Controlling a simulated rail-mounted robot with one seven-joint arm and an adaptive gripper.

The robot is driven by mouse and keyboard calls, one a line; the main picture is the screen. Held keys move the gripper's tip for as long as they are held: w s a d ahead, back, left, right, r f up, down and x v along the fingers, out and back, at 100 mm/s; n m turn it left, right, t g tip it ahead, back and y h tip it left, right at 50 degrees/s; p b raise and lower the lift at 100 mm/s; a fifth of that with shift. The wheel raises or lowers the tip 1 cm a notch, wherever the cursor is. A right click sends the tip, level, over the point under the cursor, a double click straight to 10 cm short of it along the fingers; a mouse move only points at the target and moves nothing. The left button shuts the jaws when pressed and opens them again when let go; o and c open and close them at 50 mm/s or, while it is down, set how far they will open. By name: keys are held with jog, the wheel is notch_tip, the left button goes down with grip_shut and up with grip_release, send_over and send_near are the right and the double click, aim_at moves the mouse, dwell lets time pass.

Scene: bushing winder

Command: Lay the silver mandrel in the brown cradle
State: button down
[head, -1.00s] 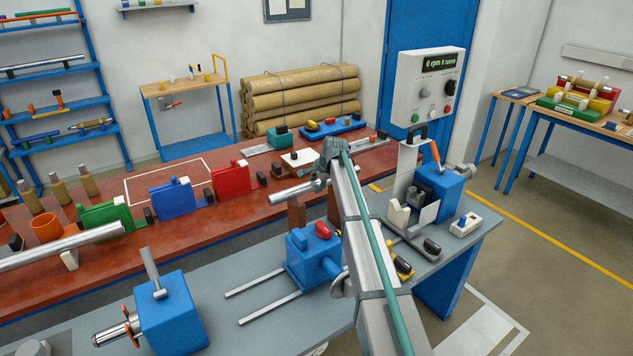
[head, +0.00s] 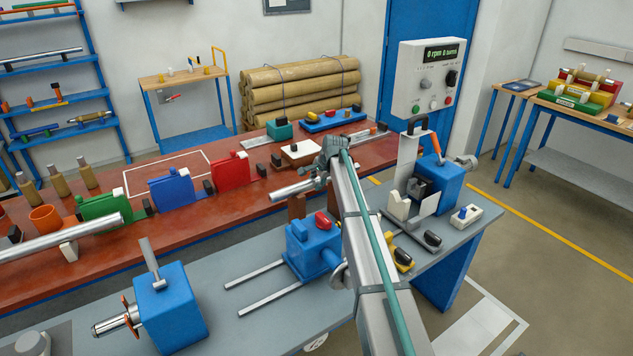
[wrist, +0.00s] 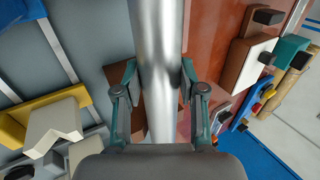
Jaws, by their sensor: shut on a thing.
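My gripper (head: 322,178) is shut on the silver mandrel (head: 291,190), a smooth bright tube. In the wrist view the mandrel (wrist: 157,35) runs lengthwise between the two fingers of my gripper (wrist: 160,95). The brown cradle (head: 297,207) has upright brown blocks on the bench, just below the mandrel in the head view. In the wrist view a brown part of the cradle (wrist: 117,76) shows beside the mandrel, which hides its middle. I cannot tell whether mandrel and cradle touch. My arm hides the mandrel's far end in the head view.
A blue unit with two rods (head: 313,248) stands in front of the cradle. Behind are a white-topped brown block (head: 301,152) and a red holder (head: 231,172). Another long silver tube (head: 60,238) lies at left. A blue machine (head: 438,185) stands right.

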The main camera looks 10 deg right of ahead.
jog(key=shift+f, duration=0.3)
jog(key=c, duration=0.6)
grip_release()
jog(key=v, duration=1.2)
